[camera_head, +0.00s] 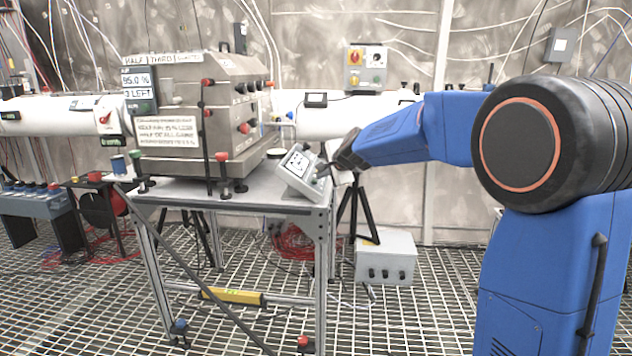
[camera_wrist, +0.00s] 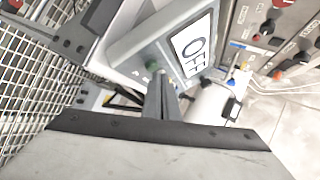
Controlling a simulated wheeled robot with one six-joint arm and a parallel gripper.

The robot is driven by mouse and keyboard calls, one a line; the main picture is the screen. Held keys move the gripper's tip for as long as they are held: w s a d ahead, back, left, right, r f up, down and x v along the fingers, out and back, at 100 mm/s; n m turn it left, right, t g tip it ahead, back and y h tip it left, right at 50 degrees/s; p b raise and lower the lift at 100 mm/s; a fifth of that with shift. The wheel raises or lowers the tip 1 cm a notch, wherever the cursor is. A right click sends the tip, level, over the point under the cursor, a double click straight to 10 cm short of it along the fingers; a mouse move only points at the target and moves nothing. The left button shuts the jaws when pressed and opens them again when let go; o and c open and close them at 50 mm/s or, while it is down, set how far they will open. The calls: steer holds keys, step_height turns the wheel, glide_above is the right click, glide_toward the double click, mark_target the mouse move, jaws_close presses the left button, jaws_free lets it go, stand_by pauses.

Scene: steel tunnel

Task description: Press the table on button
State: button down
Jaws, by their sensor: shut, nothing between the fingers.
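A grey control box (camera_head: 296,176) with a tilted face sits at the right front corner of the metal table (camera_head: 265,196). In the wrist view the box (camera_wrist: 135,45) has a white display (camera_wrist: 193,44) reading OFF, with a green button (camera_wrist: 152,64) beside it. My gripper (camera_wrist: 160,82) is shut and empty, its fingertips pointing at the box just below the green button in the picture. I cannot tell whether they touch it. In the head view my gripper (camera_head: 324,170) is at the right side of the box, partly hidden by its dark wrist.
A large metal machine (camera_head: 195,112) with red and black knobs stands on the table behind the box. A black tripod (camera_head: 357,208) and a grey box (camera_head: 386,257) stand on the grated floor to the right. White pipes (camera_head: 330,115) run along the back wall.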

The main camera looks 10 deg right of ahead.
steer(key=shift+a+f, duration=0.1)
steer(key=shift+f, duration=0.05)
steer(key=shift+a+f, duration=0.15)
steer(key=shift+f, duration=0.05)
stand_by(0.3)
stand_by(0.3)
steer(key=shift+d+r, duration=0.25)
steer(key=shift+r, duration=0.1)
steer(key=s+d+r, duration=0.1)
steer(key=d+r, duration=0.2)
steer(key=r, duration=0.2)
steer(key=shift+d, duration=0.15)
stand_by(0.4)
stand_by(0.5)
